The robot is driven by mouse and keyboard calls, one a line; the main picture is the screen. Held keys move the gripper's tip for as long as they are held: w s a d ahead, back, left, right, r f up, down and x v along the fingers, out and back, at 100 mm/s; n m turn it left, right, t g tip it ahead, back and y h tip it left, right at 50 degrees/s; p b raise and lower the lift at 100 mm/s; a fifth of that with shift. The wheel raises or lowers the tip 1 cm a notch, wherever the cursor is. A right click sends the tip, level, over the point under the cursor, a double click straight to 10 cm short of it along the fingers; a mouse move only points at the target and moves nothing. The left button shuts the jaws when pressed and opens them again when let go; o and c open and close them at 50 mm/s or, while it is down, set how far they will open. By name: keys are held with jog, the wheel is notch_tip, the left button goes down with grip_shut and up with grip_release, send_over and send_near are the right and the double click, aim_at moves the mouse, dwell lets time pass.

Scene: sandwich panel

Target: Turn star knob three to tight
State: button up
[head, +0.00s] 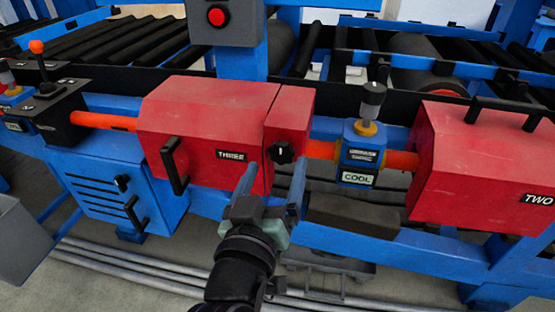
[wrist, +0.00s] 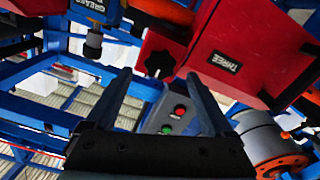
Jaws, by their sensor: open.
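The star knob (head: 282,152) is black and sits on the front of the narrow right-hand section of the red housing labelled THREE (head: 210,115). In the wrist view the star knob (wrist: 159,64) shows beyond my fingertips, near the left finger's tip, with the THREE label (wrist: 225,62) to its right. My gripper (head: 273,178) is open and empty, its two blue-grey fingers pointing up toward the housing. In the wrist view my gripper (wrist: 157,75) has its fingers wide apart. The knob is not between the fingers. Its setting marks are too small to read.
A blue valve block labelled COOL (head: 361,150) stands right of the knob on an orange pipe. The red housing TWO (head: 485,155) is farther right. A black handle (head: 175,166) juts out left of the THREE label. A blue frame beam (head: 370,242) runs below.

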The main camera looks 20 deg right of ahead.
jog(key=v, duration=1)
jog(key=shift+w+a+r, duration=0.1)
jog(key=w+a+r+t+y, duration=0.2)
jog(key=r+t, duration=0.1)
jog(key=r, duration=0.6)
jog(key=w+a+r+t+y, duration=0.2)
jog(key=w+r+t, duration=0.1)
jog(key=r, duration=0.6)
jog(key=s+a+r+n+t+y+p, duration=0.1)
jog(key=s+r+t+y+p, duration=0.1)
jog(key=r+p, duration=0.8)
jog(key=s+a+r+n+t+y+p, duration=0.1)
jog(key=s+r+t+y+p, duration=0.1)
jog(key=r+p, duration=0.9)
jog(key=s+a+r+n+t+y+p, duration=0.1)
jog(key=r+p, duration=0.9)
jog(key=r, duration=1.6)
jog(key=shift+s+a+r+t+y, duration=0.4)
jog(key=shift+a+t+y, duration=0.15)
jog(key=shift+t, duration=0.15)
jog(key=shift+f, duration=0.2)
